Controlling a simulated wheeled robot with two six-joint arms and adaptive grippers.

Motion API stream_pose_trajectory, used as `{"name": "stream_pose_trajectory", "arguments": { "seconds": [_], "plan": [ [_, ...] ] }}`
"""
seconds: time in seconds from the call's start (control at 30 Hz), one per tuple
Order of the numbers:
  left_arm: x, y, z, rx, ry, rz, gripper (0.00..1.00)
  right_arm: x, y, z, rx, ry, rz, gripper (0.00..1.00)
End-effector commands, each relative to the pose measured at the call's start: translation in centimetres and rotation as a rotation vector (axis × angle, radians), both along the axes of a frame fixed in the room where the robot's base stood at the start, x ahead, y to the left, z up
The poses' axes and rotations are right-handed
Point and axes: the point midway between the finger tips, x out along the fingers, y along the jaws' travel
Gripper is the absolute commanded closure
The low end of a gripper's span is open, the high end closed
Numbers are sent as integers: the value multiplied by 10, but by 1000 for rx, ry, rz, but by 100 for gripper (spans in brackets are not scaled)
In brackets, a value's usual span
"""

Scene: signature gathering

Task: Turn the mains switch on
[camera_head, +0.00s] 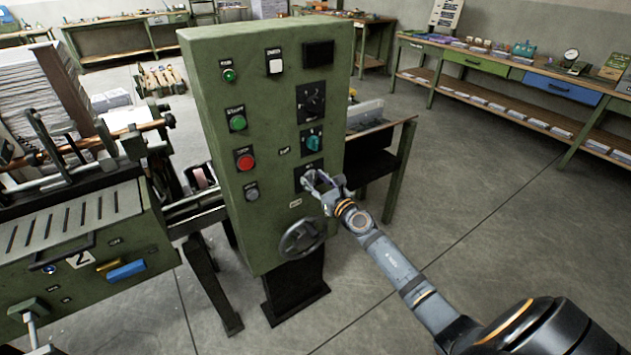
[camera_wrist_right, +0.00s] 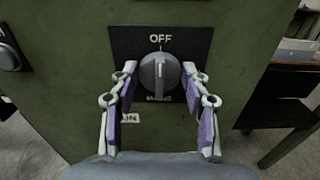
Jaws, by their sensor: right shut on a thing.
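The mains switch is a grey rotary knob (camera_wrist_right: 160,70) on a black plate (camera_wrist_right: 199,42), low on the green control cabinet (camera_head: 262,130). The plate reads OFF at its top, and the knob's white mark points up at OFF. My right gripper (camera_head: 318,181) is at the switch, with one finger on each side of the knob; in the right wrist view (camera_wrist_right: 160,78) it is shut on the knob. In the head view the gripper hides most of the knob. My left gripper is not in view.
A handwheel (camera_head: 302,237) sits just below the switch. A teal-knobbed rotary switch (camera_head: 313,141) is above it, and a red button (camera_head: 246,160) is up to the left. A green machine (camera_head: 85,235) stands left of the cabinet. The floor at right is clear.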

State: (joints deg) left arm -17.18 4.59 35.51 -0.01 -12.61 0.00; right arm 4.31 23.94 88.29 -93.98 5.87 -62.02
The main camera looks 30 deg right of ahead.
Motion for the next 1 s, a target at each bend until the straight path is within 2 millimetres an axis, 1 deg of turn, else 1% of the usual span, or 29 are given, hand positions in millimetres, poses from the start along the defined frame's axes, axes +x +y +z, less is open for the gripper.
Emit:
{"name": "stream_pose_trajectory", "arguments": {
  "seconds": [0.23, 0.43, 0.57, 1.0],
  "plan": [
    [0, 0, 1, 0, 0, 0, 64, 0, 0, 0, 21, 2, 0, 85],
    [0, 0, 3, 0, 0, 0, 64, 0, -1, 1, 109, 9, 0, 85],
    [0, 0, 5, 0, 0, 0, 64, 0, -1, 1, 207, 16, 0, 85],
    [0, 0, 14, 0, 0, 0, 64, 0, -4, 0, 622, 49, 0, 85]
  ]
}}
